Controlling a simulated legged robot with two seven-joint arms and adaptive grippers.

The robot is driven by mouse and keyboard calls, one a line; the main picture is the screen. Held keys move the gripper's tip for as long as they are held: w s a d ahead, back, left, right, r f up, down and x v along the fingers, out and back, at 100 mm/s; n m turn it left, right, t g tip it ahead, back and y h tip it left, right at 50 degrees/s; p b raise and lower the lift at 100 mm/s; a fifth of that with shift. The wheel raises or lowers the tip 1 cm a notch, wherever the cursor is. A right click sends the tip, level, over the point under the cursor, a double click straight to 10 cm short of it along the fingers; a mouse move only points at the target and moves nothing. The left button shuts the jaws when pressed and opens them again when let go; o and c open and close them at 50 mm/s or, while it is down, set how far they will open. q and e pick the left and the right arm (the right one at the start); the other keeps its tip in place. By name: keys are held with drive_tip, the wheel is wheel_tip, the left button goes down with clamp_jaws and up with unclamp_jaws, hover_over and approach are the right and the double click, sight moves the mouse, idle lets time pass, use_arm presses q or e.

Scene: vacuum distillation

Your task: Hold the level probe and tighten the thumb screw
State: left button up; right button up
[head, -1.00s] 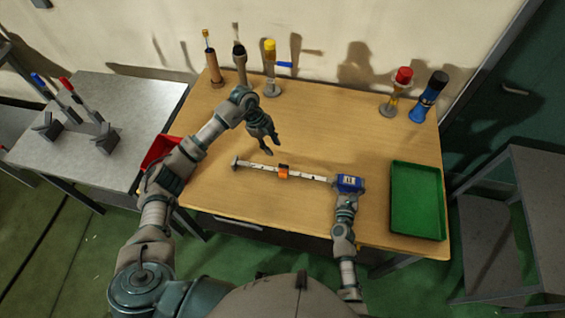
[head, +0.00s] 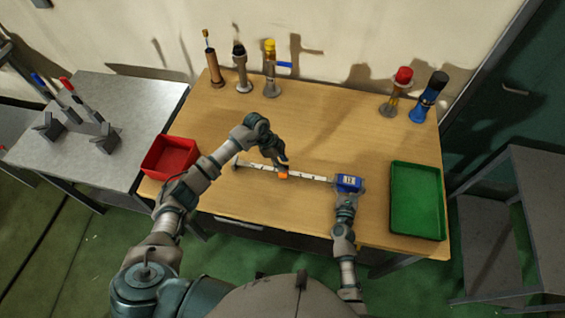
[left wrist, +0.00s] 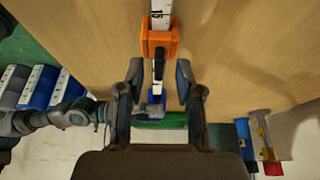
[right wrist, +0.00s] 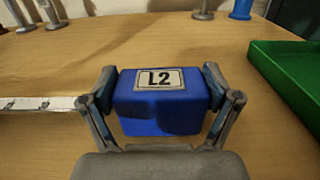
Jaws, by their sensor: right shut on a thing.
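The level probe lies across the table as a white graduated rod (head: 315,178) with a blue head (head: 349,183). The head, labelled L2, also shows in the right wrist view (right wrist: 160,105). My right gripper (head: 347,190) is shut on the blue head, one finger on each side. An orange slider (head: 283,175) sits around the rod near its middle; it also shows in the left wrist view (left wrist: 159,40). My left gripper (head: 281,163) is open and empty, close above the slider. Its fingertips are on either side of the rod's line. I cannot make out the thumb screw clearly.
A red bin (head: 170,157) stands at the table's left edge and a green tray (head: 417,201) at the right. Several capped instruments stand along the back, including a yellow-capped one (head: 270,70) and a red-capped one (head: 397,93). The middle of the table is otherwise clear.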

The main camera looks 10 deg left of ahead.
use_arm(q)
drive_tip(key=shift+d+f, duration=0.2)
drive_tip(key=shift+f, duration=0.15)
clamp_jaws()
